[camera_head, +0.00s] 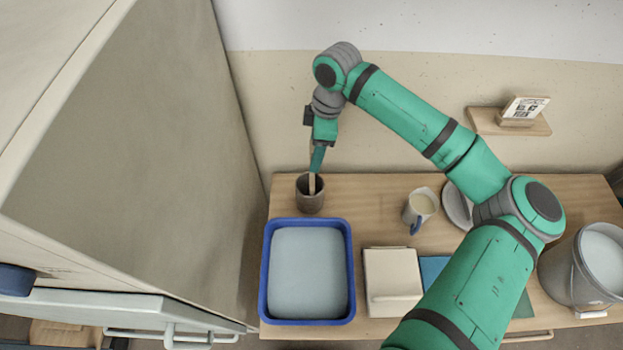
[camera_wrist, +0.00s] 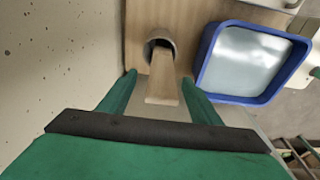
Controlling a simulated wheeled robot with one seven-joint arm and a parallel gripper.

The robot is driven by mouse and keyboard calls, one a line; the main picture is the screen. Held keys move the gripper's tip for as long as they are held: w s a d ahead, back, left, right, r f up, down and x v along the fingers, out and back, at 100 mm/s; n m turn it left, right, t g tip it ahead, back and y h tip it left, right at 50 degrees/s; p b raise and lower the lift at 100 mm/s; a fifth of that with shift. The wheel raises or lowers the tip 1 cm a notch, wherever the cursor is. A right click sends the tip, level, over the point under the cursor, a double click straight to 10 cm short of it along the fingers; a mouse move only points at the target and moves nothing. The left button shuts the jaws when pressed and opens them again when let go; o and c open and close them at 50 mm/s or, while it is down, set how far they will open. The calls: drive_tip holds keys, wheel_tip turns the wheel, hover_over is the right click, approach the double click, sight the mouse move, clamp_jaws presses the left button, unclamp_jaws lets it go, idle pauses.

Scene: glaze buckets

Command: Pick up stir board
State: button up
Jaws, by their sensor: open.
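The stir board (camera_head: 312,184) is a flat light wooden stick standing in a dark round pot (camera_head: 310,200) at the back left of the table. In the wrist view the stir board (camera_wrist: 162,80) rises out of the pot (camera_wrist: 159,45) toward the camera. My gripper (camera_head: 317,160) is above the pot, pointing down. In the wrist view its two green fingers (camera_wrist: 158,84) are apart, one on each side of the board's upper end. I cannot tell if either finger touches it. The board's lower end is hidden inside the pot.
A blue-rimmed tray (camera_head: 350,270) of pale liquid stands in front of the pot. A jug (camera_head: 420,207) and a cream block (camera_head: 392,280) are to the right. A grey bucket (camera_head: 570,275) is at far right. A tall cabinet (camera_head: 130,150) rises close on the left; the wall is behind.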

drive_tip(key=f, duration=0.2)
drive_tip(key=a+f, duration=0.1)
drive_tip(key=f, duration=0.2)
drive_tip(key=shift+s+a+f, duration=0.2)
drive_tip(key=shift+f, duration=0.1)
drive_tip(key=shift+c, duration=0.6)
drive_tip(key=c, duration=1.3)
drive_tip(key=shift+o, duration=0.2)
drive_tip(key=shift+r, duration=0.1)
wheel_tip(320, 180, up, 20)
drive_tip(key=shift+w, duration=0.1)
drive_tip(key=shift+a, duration=0.15)
